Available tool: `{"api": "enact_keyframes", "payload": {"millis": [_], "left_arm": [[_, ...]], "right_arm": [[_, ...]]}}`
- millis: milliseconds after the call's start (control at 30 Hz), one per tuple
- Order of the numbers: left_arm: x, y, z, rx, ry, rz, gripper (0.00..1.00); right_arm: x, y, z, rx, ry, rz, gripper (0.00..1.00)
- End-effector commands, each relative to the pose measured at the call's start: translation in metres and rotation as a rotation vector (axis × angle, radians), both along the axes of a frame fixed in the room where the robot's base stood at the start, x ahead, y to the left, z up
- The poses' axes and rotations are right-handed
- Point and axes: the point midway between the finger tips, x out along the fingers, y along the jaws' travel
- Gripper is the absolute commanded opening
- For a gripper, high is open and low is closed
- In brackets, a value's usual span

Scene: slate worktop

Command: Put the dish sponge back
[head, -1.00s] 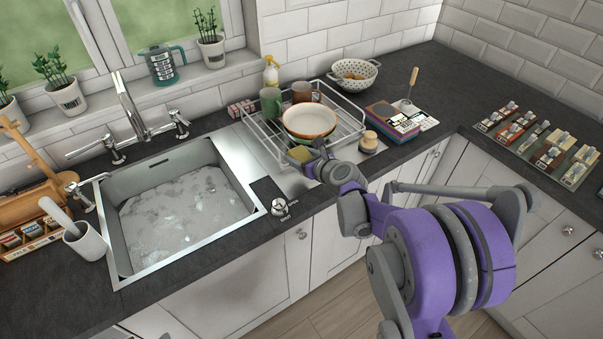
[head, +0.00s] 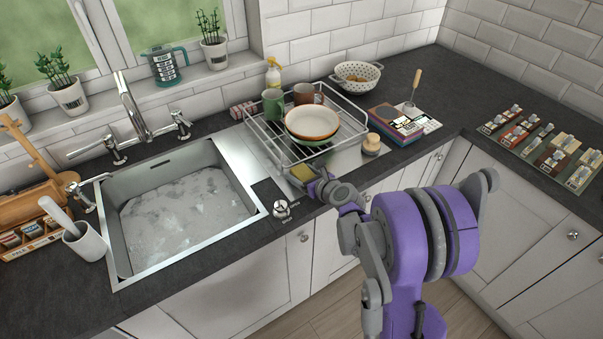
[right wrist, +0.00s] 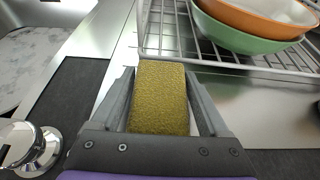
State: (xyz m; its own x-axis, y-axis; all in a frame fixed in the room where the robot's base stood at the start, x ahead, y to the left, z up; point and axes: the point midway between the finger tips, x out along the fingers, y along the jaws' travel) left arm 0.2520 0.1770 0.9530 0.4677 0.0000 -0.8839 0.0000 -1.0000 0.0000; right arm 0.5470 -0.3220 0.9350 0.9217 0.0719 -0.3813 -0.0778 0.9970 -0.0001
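The dish sponge (head: 302,173), a yellow-green block, is between the fingers of my right gripper (head: 311,181), near the front left corner of the wire dish rack (head: 345,152). In the right wrist view the sponge (right wrist: 160,98) fills the gap between both dark fingers of the gripper (right wrist: 161,100), which is shut on it. It is over or near the steel drainboard; its exact height is unclear. My left gripper is not in view.
The sink (head: 117,238) with greyish water lies left. A round chrome fitting (head: 281,208) with small labels stands between sink and gripper. The rack holds plates or bowls (head: 312,122) and mugs. A wooden-topped brush (head: 371,143) stands right of the rack.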

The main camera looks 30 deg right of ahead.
Motion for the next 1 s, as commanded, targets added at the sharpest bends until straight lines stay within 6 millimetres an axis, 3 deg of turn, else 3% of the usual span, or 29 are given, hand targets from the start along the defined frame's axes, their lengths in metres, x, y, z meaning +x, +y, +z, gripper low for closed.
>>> {"api": "enact_keyframes", "payload": {"millis": [100, 467, 1000], "left_arm": [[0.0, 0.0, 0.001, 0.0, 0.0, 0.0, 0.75], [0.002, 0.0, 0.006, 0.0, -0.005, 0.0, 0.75], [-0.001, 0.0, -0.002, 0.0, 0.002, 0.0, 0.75]], "right_arm": [[0.0, 0.0, 0.001, 0.0, 0.0, 0.0, 0.98], [0.0, 0.0, 0.007, 0.0, -0.002, 0.0, 0.98], [-0.091, -0.007, 0.041, 0.0, 0.0, -0.002, 0.98]]}}
